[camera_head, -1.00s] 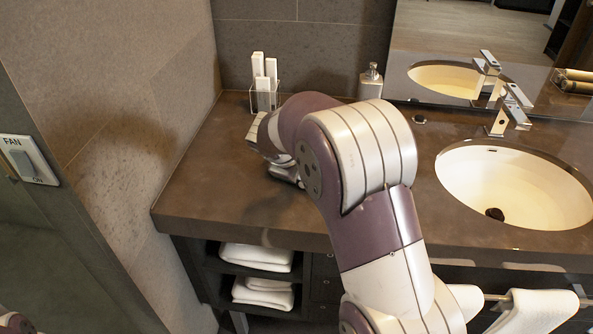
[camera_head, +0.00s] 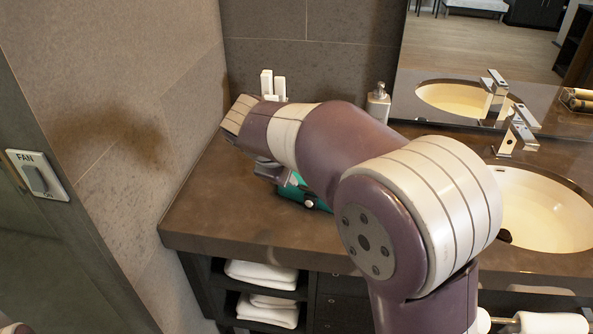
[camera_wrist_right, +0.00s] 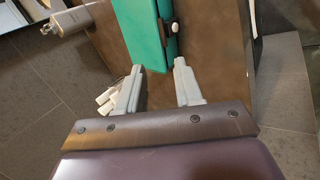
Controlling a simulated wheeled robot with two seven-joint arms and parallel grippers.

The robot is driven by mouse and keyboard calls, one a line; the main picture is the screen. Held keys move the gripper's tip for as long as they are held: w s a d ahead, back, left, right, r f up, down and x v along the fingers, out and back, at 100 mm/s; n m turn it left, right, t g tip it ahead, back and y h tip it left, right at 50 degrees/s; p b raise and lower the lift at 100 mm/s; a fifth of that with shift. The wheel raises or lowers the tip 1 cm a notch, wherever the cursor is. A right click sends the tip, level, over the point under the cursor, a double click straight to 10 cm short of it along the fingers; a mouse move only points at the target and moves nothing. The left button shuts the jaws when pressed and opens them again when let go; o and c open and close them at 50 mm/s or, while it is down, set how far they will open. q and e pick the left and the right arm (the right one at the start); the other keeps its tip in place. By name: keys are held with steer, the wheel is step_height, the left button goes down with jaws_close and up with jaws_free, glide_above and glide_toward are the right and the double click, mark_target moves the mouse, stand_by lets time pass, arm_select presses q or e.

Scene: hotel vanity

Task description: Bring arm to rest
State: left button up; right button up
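My right arm reaches across the counter in the head view, and its wrist is at the left above the counter. The fingers of my right gripper are mostly hidden there. In the right wrist view the right gripper (camera_wrist_right: 159,68) is open, its two fingers apart with nothing held between them. A green object with a dark side and a small knob (camera_wrist_right: 146,38) lies just beyond the fingertips. In the head view part of this green object (camera_head: 300,193) shows on the counter below my forearm. My left gripper is not in view.
The brown counter (camera_head: 215,215) has a wall on its left. White sticks in a holder (camera_head: 267,84) and a soap dispenser (camera_head: 378,103) stand at the back. The sink (camera_head: 545,205) and faucet (camera_head: 515,130) are at right. Folded towels (camera_head: 262,274) lie on shelves below.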

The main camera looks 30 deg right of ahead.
steer(key=shift+w, duration=0.1)
stand_by(0.3)
steer(key=s+a+f+m+g+y+p, duration=0.2)
steer(key=s+a+f+m+y+p, duration=0.4)
steer(key=s, duration=0.7)
steer(key=a+f+p, duration=0.2)
steer(key=a+f, duration=0.1)
steer(key=a, duration=0.1)
steer(key=shift+s+g, duration=0.3)
steer(key=shift+a, duration=0.1)
